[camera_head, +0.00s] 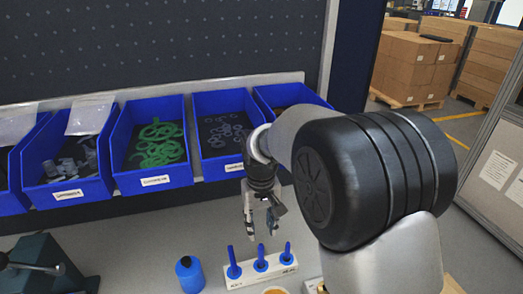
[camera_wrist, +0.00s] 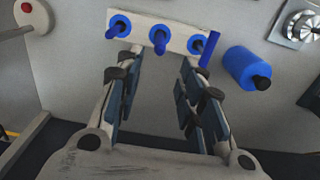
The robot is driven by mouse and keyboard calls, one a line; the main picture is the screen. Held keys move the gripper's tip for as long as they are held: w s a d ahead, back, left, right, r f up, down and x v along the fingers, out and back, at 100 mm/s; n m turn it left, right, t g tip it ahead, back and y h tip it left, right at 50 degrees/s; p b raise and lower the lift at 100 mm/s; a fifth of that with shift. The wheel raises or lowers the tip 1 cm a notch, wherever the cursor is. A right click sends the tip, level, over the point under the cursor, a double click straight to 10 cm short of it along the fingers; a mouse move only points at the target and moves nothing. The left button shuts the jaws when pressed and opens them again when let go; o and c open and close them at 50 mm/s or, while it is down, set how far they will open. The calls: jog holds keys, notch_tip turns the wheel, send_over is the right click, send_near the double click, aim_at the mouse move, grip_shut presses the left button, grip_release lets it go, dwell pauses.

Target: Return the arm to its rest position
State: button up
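My gripper (camera_head: 261,220) hangs pointing down in front of the blue bins, above the bench. In the wrist view its two fingers (camera_wrist: 160,72) stand well apart with nothing between them. The gripper is open and empty. My arm reaches across the right half of the head view and hides part of the bench behind it.
A white block (camera_head: 262,270) with three blue upright pieces stands on the bench near my gripper; it also shows beyond the fingertips in the wrist view (camera_wrist: 178,36). A blue bottle (camera_head: 189,275) stands beside it. Blue bins (camera_head: 152,184) line the back. A dark vise-like tool (camera_head: 40,265) is front left.

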jog(key=s+d+r+m+t, duration=0.1)
jog(key=s+d+r+t, duration=0.1)
jog(key=s+d+r, duration=0.8)
jog(key=s+d+r+m+t, duration=0.1)
jog(key=s+d, duration=0.3)
jog(key=s, duration=1.1)
jog(key=shift+s+d+r+m+t+b, duration=0.2)
jog(key=shift+s+r+m+t+b, duration=0.2)
jog(key=shift+m+t, duration=0.3)
jog(key=shift+f, duration=0.1)
